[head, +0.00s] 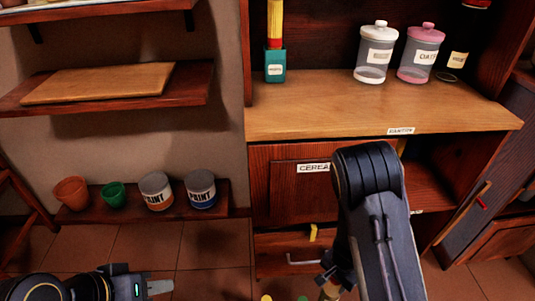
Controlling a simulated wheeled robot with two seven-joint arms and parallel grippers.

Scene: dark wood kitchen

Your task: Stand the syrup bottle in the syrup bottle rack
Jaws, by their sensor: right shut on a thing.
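My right gripper (334,276) is low in the head view, in front of the drawer and partly hidden by my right arm. It is shut on a small tan thing (330,292), which looks like the top of the syrup bottle. The rest of it is cut off by the bottom edge. No syrup bottle rack can be made out. A yellow round top (266,298) and a green one (302,298) just show at the bottom edge, left of the gripper. My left gripper (160,287) is at the lower left, away from these; its finger gap cannot be made out.
The pantry counter (330,115) holds two lidded jars (373,60), a dark bottle (465,45) and a teal-and-yellow item (275,65). Below are a cereal door (300,185) and a handled drawer (280,245). A low shelf (130,222) at left holds pots and paint cans.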

